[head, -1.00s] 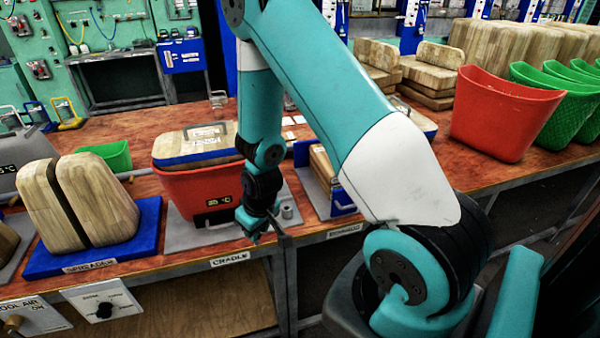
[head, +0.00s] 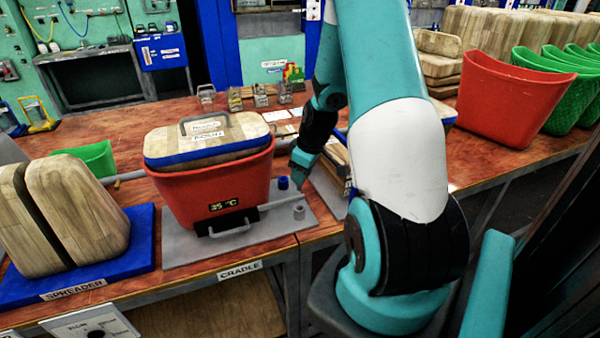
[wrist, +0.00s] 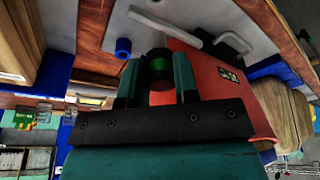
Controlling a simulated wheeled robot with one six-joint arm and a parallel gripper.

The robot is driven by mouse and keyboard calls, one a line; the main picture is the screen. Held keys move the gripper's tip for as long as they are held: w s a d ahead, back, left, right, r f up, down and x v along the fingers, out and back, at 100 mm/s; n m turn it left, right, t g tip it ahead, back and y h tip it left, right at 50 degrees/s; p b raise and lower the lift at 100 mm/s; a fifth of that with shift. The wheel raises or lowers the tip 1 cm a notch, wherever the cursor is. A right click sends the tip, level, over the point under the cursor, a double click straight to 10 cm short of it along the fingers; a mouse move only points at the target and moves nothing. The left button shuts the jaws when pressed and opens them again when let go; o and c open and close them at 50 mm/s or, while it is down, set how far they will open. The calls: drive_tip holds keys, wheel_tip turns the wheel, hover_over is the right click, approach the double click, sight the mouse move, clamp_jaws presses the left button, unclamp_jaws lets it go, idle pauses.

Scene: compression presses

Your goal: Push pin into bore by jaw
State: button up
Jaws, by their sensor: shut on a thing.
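My gripper (head: 297,181) hangs beside the right end of the red tub (head: 205,190), above the grey cradle plate (head: 180,253). In the wrist view my gripper (wrist: 157,85) is shut on a dark, green-banded cylinder (wrist: 160,66), which seems to be the pin. Its far end and the bore are not clearly visible. A short blue cylinder (head: 283,183) stands on the plate near my gripper and also shows in the wrist view (wrist: 123,48). A grey cylinder (head: 299,212) stands nearer the front, beside a pale rod (head: 277,203) running to the tub.
The tub carries a wooden lid (head: 205,150) with a handle, and its display reads 35 °C. The spreader's wooden blocks (head: 90,215) stand at left. A large red bin (head: 510,100) and green bins (head: 560,110) stand at right. Small clamps (head: 235,98) stand behind.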

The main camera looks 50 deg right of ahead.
drive_tip(key=b, duration=0.5)
hover_over(302, 198)
drive_tip(key=s+a, duration=0.2)
drive_tip(key=a, duration=0.1)
drive_tip(key=shift+s+d+x, duration=0.15)
drive_tip(key=shift+s+x, duration=0.05)
drive_tip(key=shift+x, duration=0.75)
drive_tip(key=shift+s+d+x, duration=0.1)
drive_tip(key=shift+s+x, duration=0.05)
drive_tip(key=shift+x, duration=0.8)
drive_tip(key=shift+s+d+x, duration=0.15)
drive_tip(key=shift+s+x, duration=0.05)
drive_tip(key=shift+x, duration=0.75)
drive_tip(key=shift+f+b, duration=1.05)
drive_tip(key=shift+f, duration=0.7)
drive_tip(key=shift+r+p, duration=1.1)
drive_tip(key=shift+r, duration=0.3)
drive_tip(key=shift+f+m+b, duration=0.4)
drive_tip(key=shift+f+b, duration=0.75)
drive_tip(key=shift+f, duration=0.35)
drive_tip(key=o, duration=1)
drive_tip(key=shift+d, duration=0.1)
